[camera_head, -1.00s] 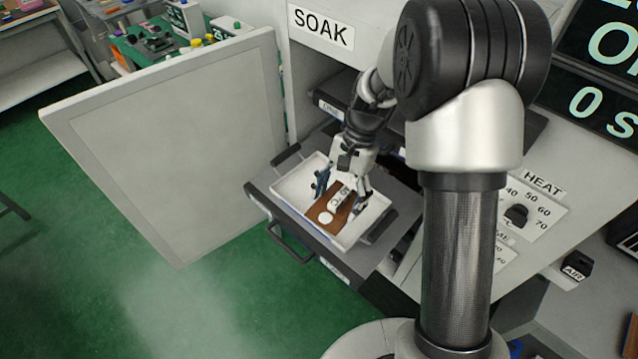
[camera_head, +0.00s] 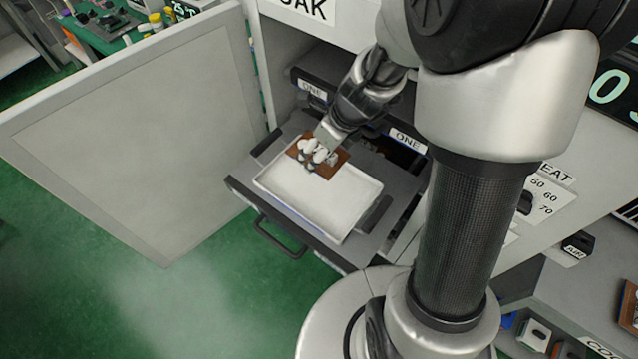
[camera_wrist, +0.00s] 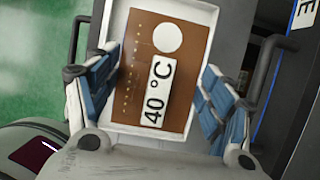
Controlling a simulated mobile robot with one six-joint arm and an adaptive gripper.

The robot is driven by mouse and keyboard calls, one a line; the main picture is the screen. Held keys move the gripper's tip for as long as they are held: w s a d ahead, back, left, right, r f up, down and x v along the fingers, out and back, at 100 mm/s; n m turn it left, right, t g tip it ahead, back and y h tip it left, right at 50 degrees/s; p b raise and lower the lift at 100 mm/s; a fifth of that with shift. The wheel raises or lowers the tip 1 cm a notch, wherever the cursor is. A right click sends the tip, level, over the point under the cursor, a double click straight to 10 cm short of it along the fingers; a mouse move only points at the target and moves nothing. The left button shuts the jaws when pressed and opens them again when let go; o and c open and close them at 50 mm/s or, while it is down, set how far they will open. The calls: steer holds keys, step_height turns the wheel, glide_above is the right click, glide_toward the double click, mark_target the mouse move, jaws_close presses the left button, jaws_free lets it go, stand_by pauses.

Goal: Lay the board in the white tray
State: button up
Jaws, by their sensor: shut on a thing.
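The board (camera_head: 327,171) is a brown plate with a white disc and a white "40 °C" label, which read clearly in the wrist view (camera_wrist: 187,75). My gripper (camera_head: 318,153) is shut on it, with a blue-padded finger along each side in the wrist view (camera_wrist: 158,68). The white tray (camera_head: 320,200) is shallow and rests on a grey pulled-out drawer. In the head view the board overlaps the tray's back end, and most of the tray floor shows bare. I cannot tell whether the board touches the tray. My gripper hides part of it.
The drawer (camera_head: 243,192) has a dark front handle and side grips. A large open cabinet door (camera_head: 140,140) stands to its left. The cabinet with the "ONE" labels (camera_head: 407,139) rises close behind my gripper. Green floor is free in front.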

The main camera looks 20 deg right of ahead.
step_height(320, 180, down, 13)
steer(key=b, duration=0.8)
steer(key=shift+f+b, duration=0.25)
steer(key=shift+b, duration=0.05)
steer(key=o, duration=1.1)
steer(key=shift+r, duration=0.1)
